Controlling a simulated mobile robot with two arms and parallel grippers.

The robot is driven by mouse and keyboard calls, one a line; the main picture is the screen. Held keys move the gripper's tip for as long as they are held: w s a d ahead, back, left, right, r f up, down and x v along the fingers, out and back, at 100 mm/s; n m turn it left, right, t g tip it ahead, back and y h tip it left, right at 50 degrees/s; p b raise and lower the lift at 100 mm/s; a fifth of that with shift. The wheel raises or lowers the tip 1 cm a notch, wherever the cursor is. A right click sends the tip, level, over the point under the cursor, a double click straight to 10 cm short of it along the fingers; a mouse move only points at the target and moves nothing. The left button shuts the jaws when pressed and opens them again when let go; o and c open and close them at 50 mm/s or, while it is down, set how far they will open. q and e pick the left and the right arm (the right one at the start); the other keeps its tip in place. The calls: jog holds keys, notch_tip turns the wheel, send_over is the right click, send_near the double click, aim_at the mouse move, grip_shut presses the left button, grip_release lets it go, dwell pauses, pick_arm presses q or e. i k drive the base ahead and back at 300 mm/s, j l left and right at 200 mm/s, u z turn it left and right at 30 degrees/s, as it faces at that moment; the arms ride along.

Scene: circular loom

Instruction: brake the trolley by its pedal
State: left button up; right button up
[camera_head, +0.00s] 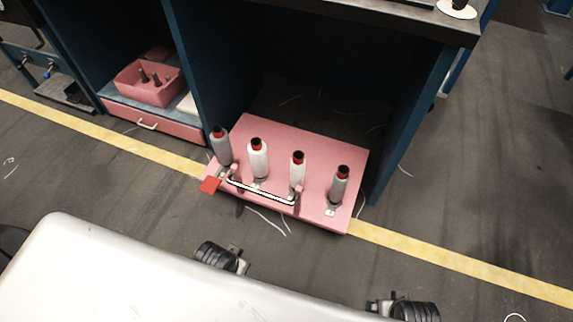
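The trolley (321,138) is a low pink platform with a white handle bar (262,191) along its near side. It stands partly inside the open bay under the dark bench, and its near edge reaches the yellow floor line. A small red pedal (210,184) sticks out at its near left corner. From this view I cannot tell whether the pedal is up or pressed. Several bobbins with red and black tops stand on the trolley, one white bobbin (258,158) among them. Neither of my grippers is in view.
A blue panel (411,125) stands close to the trolley's right side. Left of the bay, a pink bin (150,83) sits on a shelf above a pink drawer (156,123). The floor between the yellow line (460,261) and my white base is clear apart from loose thread.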

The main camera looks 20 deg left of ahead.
aim_at(210, 184)
jog(key=u, duration=1.3)
